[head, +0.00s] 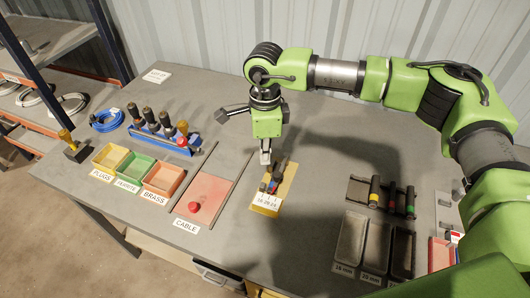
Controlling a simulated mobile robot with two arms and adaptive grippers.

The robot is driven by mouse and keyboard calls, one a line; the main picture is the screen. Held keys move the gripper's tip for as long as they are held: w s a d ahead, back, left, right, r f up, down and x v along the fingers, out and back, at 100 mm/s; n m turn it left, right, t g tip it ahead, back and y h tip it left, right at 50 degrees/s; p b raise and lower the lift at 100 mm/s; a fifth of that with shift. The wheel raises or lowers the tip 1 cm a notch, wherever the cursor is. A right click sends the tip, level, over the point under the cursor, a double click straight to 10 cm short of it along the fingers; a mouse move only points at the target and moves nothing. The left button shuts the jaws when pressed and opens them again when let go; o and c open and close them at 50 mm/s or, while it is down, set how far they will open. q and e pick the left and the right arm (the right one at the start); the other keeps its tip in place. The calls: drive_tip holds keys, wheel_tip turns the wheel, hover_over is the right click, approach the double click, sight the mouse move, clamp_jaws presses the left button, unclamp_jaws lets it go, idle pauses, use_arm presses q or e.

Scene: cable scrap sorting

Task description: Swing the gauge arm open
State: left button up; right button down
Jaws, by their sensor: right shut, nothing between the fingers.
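The gauge is a yellow board (264,210) lying on the table in the middle of the head view, with a printed white scale at its near end. Dark parts (276,178) with a little red and blue lie along the board; which of them is the gauge arm, and how far it is swung, I cannot tell. My right gripper (265,160) points down over the far end of the gauge, shut and empty. Whether its fingertips touch the gauge I cannot tell. My left gripper is out of view.
Left of the gauge are a red cable tray (208,189) with a red knob, small coloured bins (164,178) and a blue rack (160,140) with dark-handled tools. Dark trays (378,240) stand at the right. Bare table surrounds the gauge.

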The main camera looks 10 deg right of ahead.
wheel_tip(320, 180, down, 6)
drive_tip(key=shift+f+b, duration=0.15)
drive_tip(key=shift+b, duration=0.75)
drive_tip(key=d+p, duration=0.1)
drive_tip(key=s+d+p, duration=0.2)
drive_tip(key=shift+s+d+r+p, duration=0.15)
drive_tip(key=shift+d+r+p, duration=0.15)
drive_tip(key=shift+d+r, duration=0.1)
drive_tip(key=shift+s+d+f+b, duration=0.1)
drive_tip(key=shift+d+f+b, duration=0.2)
drive_tip(key=shift+d, duration=0.1)
drive_tip(key=shift+s+d+b, duration=0.15)
drive_tip(key=shift+s+d, duration=0.05)
drive_tip(key=shift+d, duration=0.4)
drive_tip(key=shift+s+d+b, duration=0.15)
drive_tip(key=shift+d, duration=0.4)
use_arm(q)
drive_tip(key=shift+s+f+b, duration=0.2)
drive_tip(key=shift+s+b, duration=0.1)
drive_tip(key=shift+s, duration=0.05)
use_arm(e)
drive_tip(key=shift+w+d, duration=0.1)
drive_tip(key=shift+d, duration=1.2)
drive_tip(key=shift+a, duration=0.1)
